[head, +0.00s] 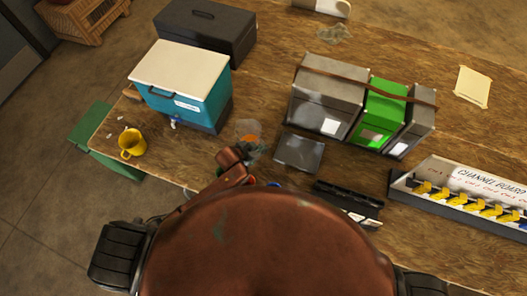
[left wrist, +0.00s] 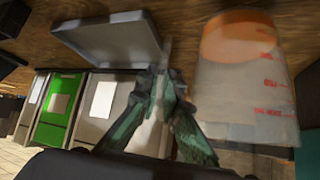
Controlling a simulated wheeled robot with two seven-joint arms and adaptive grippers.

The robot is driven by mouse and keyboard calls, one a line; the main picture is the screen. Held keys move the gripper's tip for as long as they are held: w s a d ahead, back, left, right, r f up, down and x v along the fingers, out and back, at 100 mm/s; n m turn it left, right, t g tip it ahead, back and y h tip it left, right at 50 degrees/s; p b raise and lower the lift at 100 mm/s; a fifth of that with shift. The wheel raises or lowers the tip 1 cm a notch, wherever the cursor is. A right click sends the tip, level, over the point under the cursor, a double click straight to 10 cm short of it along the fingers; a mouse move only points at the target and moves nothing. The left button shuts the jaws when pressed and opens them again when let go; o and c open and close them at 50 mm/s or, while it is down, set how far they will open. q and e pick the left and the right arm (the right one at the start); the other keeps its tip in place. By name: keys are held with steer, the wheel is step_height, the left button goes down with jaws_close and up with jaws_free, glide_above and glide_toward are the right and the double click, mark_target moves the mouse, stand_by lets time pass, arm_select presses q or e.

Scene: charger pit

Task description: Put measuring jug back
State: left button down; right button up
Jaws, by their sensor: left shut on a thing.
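The measuring jug (head: 248,130) is a clear cup with orange at its bottom, beside the teal cooler in the head view. In the left wrist view the jug (left wrist: 235,80) is large, upside down in the picture and blurred, with red marks on its side. My left gripper (head: 254,149) is at the jug's near side. In the left wrist view its green-grey fingers (left wrist: 163,95) are closed together next to the jug, apparently on its handle, which they mostly hide. I cannot tell whether the jug touches the table. My right gripper is not in view.
A teal cooler (head: 185,85) stands left of the jug, with a yellow mug (head: 132,144) near the table's left edge. A dark flat plate (head: 299,152) lies right of the jug. Grey and green battery-like boxes (head: 381,113) stand behind it. A channel board (head: 465,190) is at right.

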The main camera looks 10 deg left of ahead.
arm_select(q)
steer(key=shift+f, duration=1.5)
steer(key=c, duration=2.1)
jaws_free()
steer(key=v, duration=1.2)
